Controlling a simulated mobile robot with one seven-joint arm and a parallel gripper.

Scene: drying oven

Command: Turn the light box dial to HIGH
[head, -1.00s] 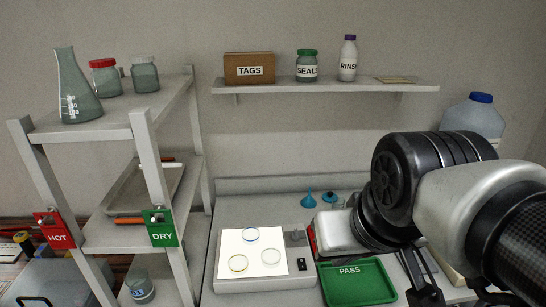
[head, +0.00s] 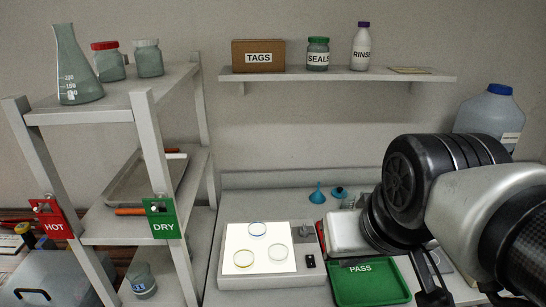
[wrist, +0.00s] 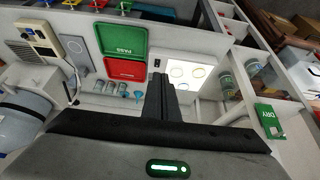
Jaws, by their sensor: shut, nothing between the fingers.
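The light box (head: 229,281) stands on the bench, its bright panel lit under several round dishes. It also shows in the wrist view (wrist: 205,73). A strip on its right side carries a black switch (head: 310,261) and a small grey knob-like part (head: 306,237), probably the dial. Its marks and setting are too small to read. My gripper (wrist: 160,78) is shut and empty in the wrist view, its dark fingers reaching toward the bench near the light box. I cannot tell if they touch anything. In the head view my arm hangs right of the light box.
A green PASS tray (head: 370,288) lies right of the light box, with a red tray (wrist: 125,69) beside it. Blue funnels (head: 318,193) stand behind. A rack (head: 165,172) with HOT and DRY signs stands left. A wall shelf (head: 340,75) holds bottles.

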